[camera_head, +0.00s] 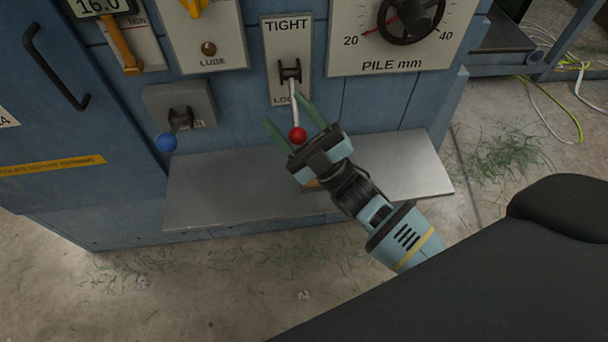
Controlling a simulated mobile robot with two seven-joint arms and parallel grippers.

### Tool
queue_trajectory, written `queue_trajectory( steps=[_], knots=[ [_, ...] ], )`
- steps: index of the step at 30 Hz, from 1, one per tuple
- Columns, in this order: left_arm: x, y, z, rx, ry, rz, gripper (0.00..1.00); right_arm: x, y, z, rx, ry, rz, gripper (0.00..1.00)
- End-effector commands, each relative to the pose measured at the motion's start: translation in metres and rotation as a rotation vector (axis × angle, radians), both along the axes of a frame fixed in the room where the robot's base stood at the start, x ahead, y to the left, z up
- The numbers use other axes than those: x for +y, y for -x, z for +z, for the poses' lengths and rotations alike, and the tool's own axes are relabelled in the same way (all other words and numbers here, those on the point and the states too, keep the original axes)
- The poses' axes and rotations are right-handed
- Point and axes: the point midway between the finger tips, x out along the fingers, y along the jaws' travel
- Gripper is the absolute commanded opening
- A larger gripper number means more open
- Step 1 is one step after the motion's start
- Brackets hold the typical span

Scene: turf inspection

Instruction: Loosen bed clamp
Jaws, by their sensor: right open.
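The bed clamp lever (294,103) has a pale shaft and a red ball knob (297,135). It is mounted on a light plate (272,42) marked TIGHT at the top, with a partly covered word starting LO at the bottom. The lever points down, toward the lower word. My right gripper (285,113) is open, its two green fingers on either side of the lever, with the red knob between them in the picture. I cannot tell whether a finger touches it. My left gripper is not in view.
A blue-knobbed lever (167,141) stands to the left. A PILE mm dial (405,18) is at the upper right, and a LUBE plate (226,40) at the upper left. A grey metal shelf (220,198) juts out below the gripper. Loose cables (570,115) lie at the right.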

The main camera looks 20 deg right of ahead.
Motion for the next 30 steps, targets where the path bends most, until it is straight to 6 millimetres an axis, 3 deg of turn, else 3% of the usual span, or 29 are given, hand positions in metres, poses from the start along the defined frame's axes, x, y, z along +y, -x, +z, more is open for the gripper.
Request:
queue_trajectory(
  steps=[3, 18, 24, 30],
  knots=[
    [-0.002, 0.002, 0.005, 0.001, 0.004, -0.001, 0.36, 0.007, 0.027, 0.002, 0.004, -0.003, 0.001, 0.52],
    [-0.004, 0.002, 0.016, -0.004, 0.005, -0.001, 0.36, 0.033, 0.122, 0.010, 0.005, -0.001, 0.000, 0.52],
    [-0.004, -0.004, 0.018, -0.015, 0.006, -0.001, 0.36, 0.038, 0.141, 0.012, 0.003, -0.001, -0.001, 0.52],
    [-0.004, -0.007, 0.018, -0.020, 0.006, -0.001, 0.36, 0.039, 0.145, 0.012, 0.002, 0.000, -0.001, 0.52]
  ],
)
